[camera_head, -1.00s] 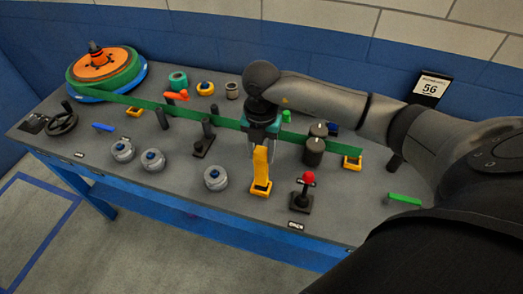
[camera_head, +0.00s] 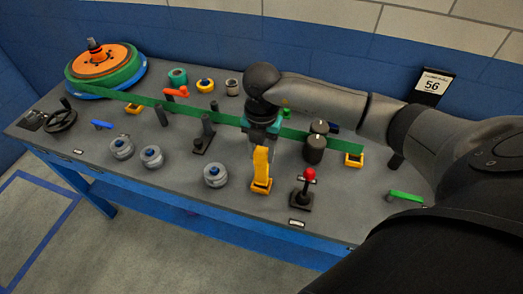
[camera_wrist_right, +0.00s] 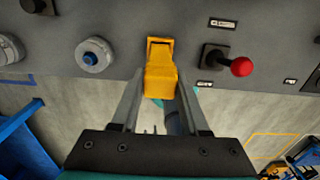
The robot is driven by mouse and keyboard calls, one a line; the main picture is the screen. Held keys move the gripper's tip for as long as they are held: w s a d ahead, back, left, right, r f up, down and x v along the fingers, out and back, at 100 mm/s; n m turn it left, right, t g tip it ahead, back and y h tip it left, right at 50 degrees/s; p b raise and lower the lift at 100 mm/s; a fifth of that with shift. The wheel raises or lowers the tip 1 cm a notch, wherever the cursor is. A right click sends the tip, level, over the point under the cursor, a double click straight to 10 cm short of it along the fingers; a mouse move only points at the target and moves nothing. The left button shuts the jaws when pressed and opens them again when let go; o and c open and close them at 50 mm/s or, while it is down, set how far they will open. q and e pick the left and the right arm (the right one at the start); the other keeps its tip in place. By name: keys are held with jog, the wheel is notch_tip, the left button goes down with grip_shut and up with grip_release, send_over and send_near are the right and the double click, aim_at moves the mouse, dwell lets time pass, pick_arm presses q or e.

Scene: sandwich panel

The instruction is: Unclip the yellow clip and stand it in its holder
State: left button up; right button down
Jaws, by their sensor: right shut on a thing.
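The yellow clip (camera_head: 261,159) stands upright at the front middle of the bench, over a yellow square holder (camera_head: 261,186). In the right wrist view the clip (camera_wrist_right: 160,80) lies between my fingers, its lower end at the holder (camera_wrist_right: 160,46). Whether it is fully seated I cannot tell. My right gripper (camera_head: 262,149) comes down from above and is shut on the clip's upper part. The clip partly hides the fingers in the head view. My left gripper is in neither view.
A green strap (camera_head: 170,106) runs from a large reel (camera_head: 105,68) across the bench behind the clip. A red-knobbed lever (camera_head: 308,178) stands close right of the clip, a grey knob (camera_head: 214,175) to its left. Dark cylinders (camera_head: 315,148) stand behind right.

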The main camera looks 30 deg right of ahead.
jog(key=shift+f, duration=0.25)
jog(key=shift+f+b, duration=0.7)
jog(key=shift+f, duration=0.1)
jog(key=shift+c, duration=1.7)
grip_release()
jog(key=shift+r, duration=0.1)
notch_tip(320, 180, up, 7)
jog(key=p, duration=0.6)
